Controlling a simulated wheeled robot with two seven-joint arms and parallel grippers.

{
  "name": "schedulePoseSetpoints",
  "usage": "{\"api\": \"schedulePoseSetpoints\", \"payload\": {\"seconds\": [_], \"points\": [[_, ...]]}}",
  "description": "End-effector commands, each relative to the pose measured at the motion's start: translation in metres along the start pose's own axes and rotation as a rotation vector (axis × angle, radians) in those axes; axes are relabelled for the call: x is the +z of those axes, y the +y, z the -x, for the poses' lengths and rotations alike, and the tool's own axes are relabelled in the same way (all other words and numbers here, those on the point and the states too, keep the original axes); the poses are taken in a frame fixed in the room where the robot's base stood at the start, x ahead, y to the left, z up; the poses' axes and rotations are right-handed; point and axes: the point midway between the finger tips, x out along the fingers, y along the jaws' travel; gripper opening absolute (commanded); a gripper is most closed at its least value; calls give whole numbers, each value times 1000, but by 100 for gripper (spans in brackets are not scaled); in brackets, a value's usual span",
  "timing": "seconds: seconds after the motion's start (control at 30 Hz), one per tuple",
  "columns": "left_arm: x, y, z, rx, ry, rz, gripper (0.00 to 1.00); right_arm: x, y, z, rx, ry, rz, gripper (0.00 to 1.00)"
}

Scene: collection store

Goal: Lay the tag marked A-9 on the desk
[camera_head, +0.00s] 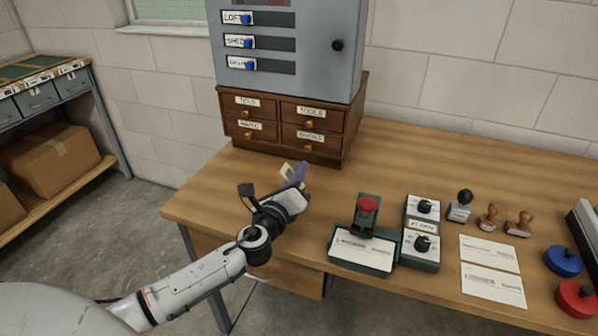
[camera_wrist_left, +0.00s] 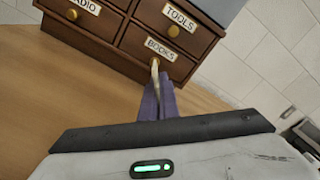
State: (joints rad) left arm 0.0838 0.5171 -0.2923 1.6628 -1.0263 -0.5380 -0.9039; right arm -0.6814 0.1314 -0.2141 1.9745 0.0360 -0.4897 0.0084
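My left gripper (camera_head: 297,175) is over the left part of the wooden desk (camera_head: 390,165), in front of the small drawer cabinet. Its purple fingers (camera_wrist_left: 157,100) look closed together in the left wrist view. A thin, pale tag (camera_head: 286,170) sticks out from between the fingertips. In the left wrist view the tag (camera_wrist_left: 155,70) shows edge-on, upright, in front of the BOOKS drawer. Its marking cannot be read, and the fingers hide part of it. It appears held above the desk top. My right gripper is not in view.
The drawer cabinet (camera_head: 290,153) stands at the back left under a grey metal cabinet (camera_head: 290,75). A green stamping device with a red knob (camera_head: 367,205), a dial box (camera_head: 421,228), stamps (camera_head: 489,217) and cards (camera_head: 490,253) occupy the right. Bare desk lies between.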

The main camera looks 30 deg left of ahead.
Motion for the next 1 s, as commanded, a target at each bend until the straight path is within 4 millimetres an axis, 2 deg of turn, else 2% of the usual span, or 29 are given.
{"api": "schedulePoseSetpoints", "payload": {"seconds": [0.1, 0.4, 0.53, 0.57, 0.87, 1.0], "points": [[-6, 5, 0, 0, -1, 0, 0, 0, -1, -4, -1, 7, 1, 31], [-6, 5, 0, 0, -1, 0, 0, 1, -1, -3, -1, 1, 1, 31], [-6, 5, 0, 0, -1, 0, 22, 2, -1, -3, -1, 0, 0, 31], [-6, 5, 0, 0, -1, 0, 23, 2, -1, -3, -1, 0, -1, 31], [-6, 5, 2, 0, 0, 0, 23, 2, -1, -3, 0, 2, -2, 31], [-7, 6, 16, 0, 2, 0, 23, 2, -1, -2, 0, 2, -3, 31]]}}
